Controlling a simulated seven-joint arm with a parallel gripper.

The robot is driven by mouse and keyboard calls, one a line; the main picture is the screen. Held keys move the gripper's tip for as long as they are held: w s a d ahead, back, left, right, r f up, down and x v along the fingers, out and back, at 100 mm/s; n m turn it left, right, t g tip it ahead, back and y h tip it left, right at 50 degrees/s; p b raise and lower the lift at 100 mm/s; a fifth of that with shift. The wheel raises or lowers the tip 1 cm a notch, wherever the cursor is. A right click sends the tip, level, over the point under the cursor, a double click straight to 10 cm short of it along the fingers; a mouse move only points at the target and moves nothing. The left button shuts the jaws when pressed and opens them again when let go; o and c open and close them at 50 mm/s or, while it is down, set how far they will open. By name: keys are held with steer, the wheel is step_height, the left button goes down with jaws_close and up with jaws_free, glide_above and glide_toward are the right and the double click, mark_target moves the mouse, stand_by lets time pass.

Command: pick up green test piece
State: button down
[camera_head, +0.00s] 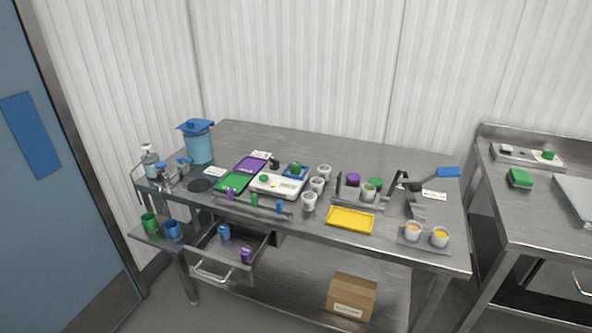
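A small upright green piece (254,200) stands at the front of the steel table (300,150), in or behind a low metal rail (262,209). A similar purple piece (230,195) is to its left and a blue piece (279,206) to its right. Which green thing is the test piece is not labelled legibly; this one matches best. A green round knob-like item (264,178) lies on the white scale-like device (270,186) just behind. My gripper is not in view.
White cups (309,201) stand to the right, with a yellow tray (350,220) beyond. Green (236,182) and purple (250,164) mats lie behind left. An open drawer (228,262) juts out below the front edge. The back of the table is mostly clear.

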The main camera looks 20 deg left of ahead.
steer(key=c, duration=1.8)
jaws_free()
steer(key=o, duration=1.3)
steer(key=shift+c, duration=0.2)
